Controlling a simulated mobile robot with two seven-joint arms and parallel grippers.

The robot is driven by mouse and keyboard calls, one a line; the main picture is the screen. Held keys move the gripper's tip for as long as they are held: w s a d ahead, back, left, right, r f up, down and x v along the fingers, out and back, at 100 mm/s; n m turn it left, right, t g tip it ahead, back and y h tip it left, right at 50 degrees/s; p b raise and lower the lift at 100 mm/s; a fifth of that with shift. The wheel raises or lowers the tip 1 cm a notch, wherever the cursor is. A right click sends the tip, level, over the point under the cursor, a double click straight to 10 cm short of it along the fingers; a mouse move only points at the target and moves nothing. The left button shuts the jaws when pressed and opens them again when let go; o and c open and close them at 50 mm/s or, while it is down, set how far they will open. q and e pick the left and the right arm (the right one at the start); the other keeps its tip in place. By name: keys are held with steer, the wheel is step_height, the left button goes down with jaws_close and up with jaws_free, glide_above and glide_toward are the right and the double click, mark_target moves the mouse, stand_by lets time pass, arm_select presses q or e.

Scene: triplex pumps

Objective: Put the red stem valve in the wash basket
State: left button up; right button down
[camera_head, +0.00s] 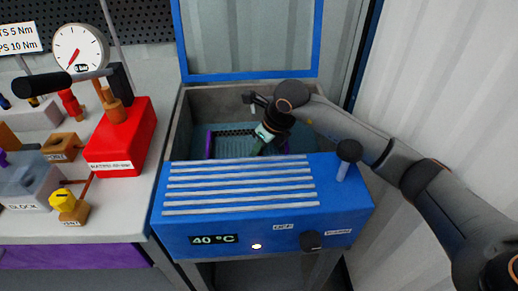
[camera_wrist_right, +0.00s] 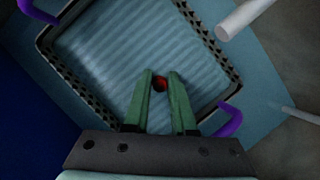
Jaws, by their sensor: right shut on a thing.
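My right gripper (camera_head: 262,140) reaches down into the open tank of the blue washer. In the right wrist view its green fingers (camera_wrist_right: 160,78) are shut on the red stem valve (camera_wrist_right: 160,84), of which only a small round red end shows between the tips. The wash basket (camera_head: 209,145), dark mesh with purple handles, sits in the tank. In the right wrist view the basket's rim (camera_wrist_right: 82,88) surrounds the area behind the fingertips, and the valve appears over its inside. I cannot tell the valve's height above the basket floor. My left gripper is not in view.
The blue washer front (camera_head: 225,235) has a 40 °C display and a knob. Its raised lid frame (camera_head: 250,75) stands behind the tank. A bench at left holds a red block (camera_head: 125,140), a gauge (camera_head: 80,48) and several parts. A corrugated wall (camera_head: 430,90) stands at right.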

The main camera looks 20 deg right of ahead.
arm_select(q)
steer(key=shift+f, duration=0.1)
arm_select(e)
steer(key=shift+f, duration=0.1)
steer(key=c, duration=0.7)
jaws_free()
steer(key=shift+c, duration=0.2)
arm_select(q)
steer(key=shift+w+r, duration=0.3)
arm_select(e)
steer(key=shift+r, duration=0.4)
arm_select(q)
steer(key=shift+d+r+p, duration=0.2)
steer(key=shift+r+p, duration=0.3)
steer(key=shift+p, duration=0.35)
arm_select(e)
steer(key=v, duration=1.1)
steer(key=shift+r, duration=0.25)
steer(key=shift+s, duration=0.15)
